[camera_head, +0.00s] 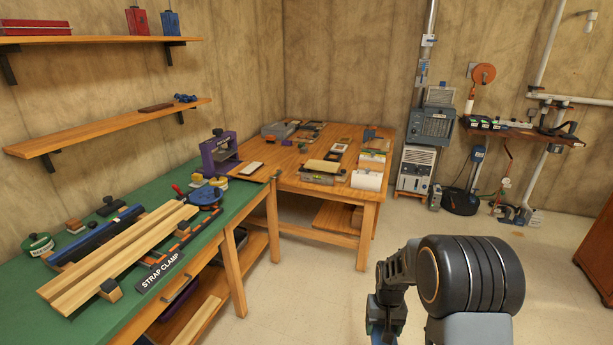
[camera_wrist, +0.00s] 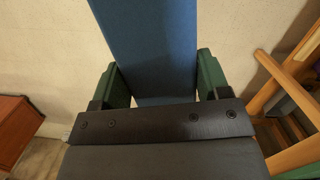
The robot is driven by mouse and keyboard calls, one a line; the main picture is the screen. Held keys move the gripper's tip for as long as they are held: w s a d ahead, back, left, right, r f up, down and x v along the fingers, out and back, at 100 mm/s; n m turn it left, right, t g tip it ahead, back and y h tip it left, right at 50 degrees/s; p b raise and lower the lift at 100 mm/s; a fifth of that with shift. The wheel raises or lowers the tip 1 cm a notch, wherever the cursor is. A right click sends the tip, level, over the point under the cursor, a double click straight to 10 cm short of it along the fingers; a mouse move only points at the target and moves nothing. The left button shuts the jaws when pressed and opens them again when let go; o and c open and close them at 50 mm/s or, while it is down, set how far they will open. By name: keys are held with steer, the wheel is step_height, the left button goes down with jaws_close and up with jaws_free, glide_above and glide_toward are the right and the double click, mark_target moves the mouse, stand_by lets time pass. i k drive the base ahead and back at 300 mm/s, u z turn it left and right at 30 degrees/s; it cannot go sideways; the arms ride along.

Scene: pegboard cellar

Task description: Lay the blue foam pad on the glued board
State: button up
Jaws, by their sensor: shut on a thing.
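The blue foam pad (camera_wrist: 150,45) fills the upper middle of the wrist view, its far end running out of the frame. My gripper (camera_wrist: 164,78) is shut on it, with a green finger on each side. In the head view my arm is at the lower right over open floor, apart from the benches; the gripper's tips cannot be made out there. Long pale wooden boards (camera_head: 125,254), probably the glued board, lie side by side on the green-topped bench (camera_head: 160,191) at the left. A "STRAP CLAMP" label (camera_head: 160,270) is at their front edge.
A blue strap reel (camera_head: 205,195), a purple device (camera_head: 219,155) and a green round tin (camera_head: 38,244) stand around the boards. A wooden table (camera_head: 290,180) full of tools is behind. Grey machines (camera_head: 430,125) stand by the back wall. The middle floor is clear.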

mark_target(252, 167)
steer(key=z, duration=0.3)
steer(key=i, duration=1.35)
steer(key=u, duration=0.7)
steer(key=i, duration=0.95)
steer(key=u, duration=0.9)
